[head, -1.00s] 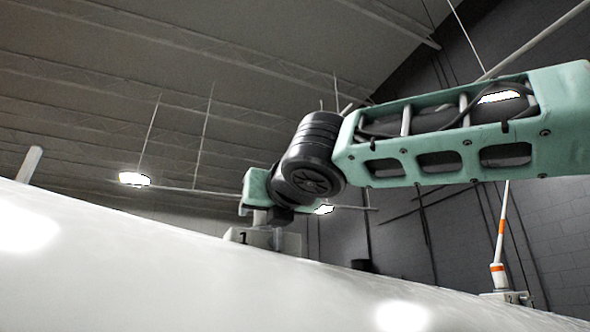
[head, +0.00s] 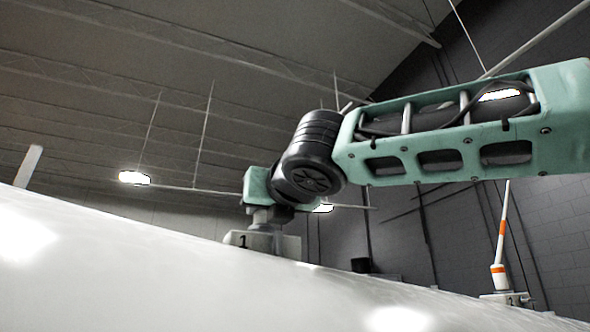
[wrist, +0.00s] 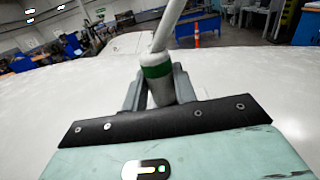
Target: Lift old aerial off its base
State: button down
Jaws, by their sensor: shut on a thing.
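An aerial (wrist: 158,71) with a white body, a green band and a pale rod stands between my fingers in the wrist view. My gripper (wrist: 158,88) is shut on its lower body, with one grey finger on each side. In the head view my gripper (head: 268,216) is just above a pale base block (head: 246,240) marked 1. The aerial's foot is hidden in both views, so I cannot tell whether it touches the base. A second aerial (head: 498,270) with orange bands stands on a base (head: 503,298) marked 2 at the right.
The broad white curved surface (head: 130,265) slopes down to the right under my arm. A pale post (head: 28,166) rises from it at the far left. The space above the surface looks clear.

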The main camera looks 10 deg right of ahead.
jog(key=shift+r+p, duration=0.3)
jog(key=shift+r, duration=0.15)
jog(key=shift+r+p, duration=1.7)
jog(key=shift+p, duration=0.05)
jog(key=b+v, duration=0.2)
jog(key=v, duration=0.6)
